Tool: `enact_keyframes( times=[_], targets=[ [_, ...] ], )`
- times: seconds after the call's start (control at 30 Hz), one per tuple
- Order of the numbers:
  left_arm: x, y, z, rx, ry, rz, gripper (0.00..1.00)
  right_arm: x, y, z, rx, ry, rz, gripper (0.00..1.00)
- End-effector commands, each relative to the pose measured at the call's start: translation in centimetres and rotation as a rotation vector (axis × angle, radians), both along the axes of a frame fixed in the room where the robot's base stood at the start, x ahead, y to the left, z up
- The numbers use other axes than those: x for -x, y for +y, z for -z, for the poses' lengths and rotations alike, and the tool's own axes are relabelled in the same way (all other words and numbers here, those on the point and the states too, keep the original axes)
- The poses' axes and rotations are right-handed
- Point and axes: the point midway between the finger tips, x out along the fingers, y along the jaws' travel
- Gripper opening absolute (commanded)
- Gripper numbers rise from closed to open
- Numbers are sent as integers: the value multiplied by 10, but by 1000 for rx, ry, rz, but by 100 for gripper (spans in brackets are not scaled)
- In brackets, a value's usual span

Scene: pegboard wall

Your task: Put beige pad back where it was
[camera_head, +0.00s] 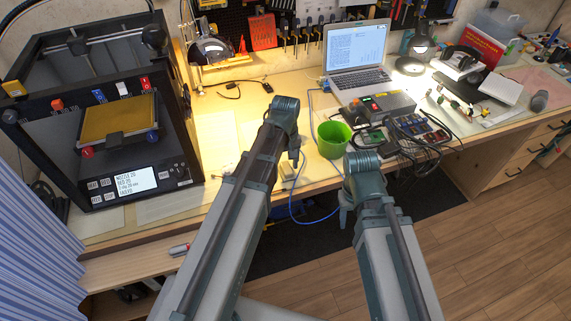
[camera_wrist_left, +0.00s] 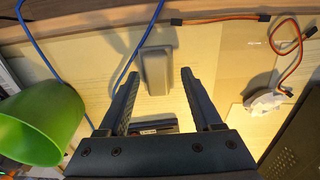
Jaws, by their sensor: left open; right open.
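A small beige block (camera_wrist_left: 157,70), which I take for the beige pad, lies on the bench near its front edge in the left wrist view. A small pale block (camera_head: 287,171), seemingly the same one, shows in the head view, partly hidden by my gripper. My left gripper (camera_wrist_left: 160,74) is open above the bench, and the pad shows between and beyond its fingertips. I cannot tell the height of the fingers above it. My left gripper (camera_head: 293,157) is small and partly hidden in the head view. My right gripper (camera_head: 345,216) hangs at the bench front, away from the pad.
A green cup (camera_head: 333,138) stands right of the pad in the head view. A blue cable (camera_wrist_left: 134,62) runs beside the pad. Wires with a small white part (camera_wrist_left: 264,103) lie on the other side. A 3D printer (camera_head: 100,120) stands left; a laptop (camera_head: 357,52) stands behind.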

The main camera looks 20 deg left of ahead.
Motion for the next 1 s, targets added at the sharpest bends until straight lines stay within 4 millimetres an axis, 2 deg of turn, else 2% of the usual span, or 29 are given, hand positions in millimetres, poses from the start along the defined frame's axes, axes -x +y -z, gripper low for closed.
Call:
enact_keyframes(
  times=[0.03, 0.7, 0.83, 1.0],
  targets=[
    [0, 0, -10, 0, 0, 0, 66, 0, 0, -10, 0, 0, 0, 50],
    [0, 0, -105, 0, 0, 0, 66, 0, 0, -105, 0, 0, 0, 50],
    [0, 0, -113, 0, 0, 0, 66, 0, 0, -113, 0, 0, 0, 50],
    [1, -1, -113, -1, 1, 5, 66, 0, 0, -114, 0, 0, 0, 50]
  ],
)
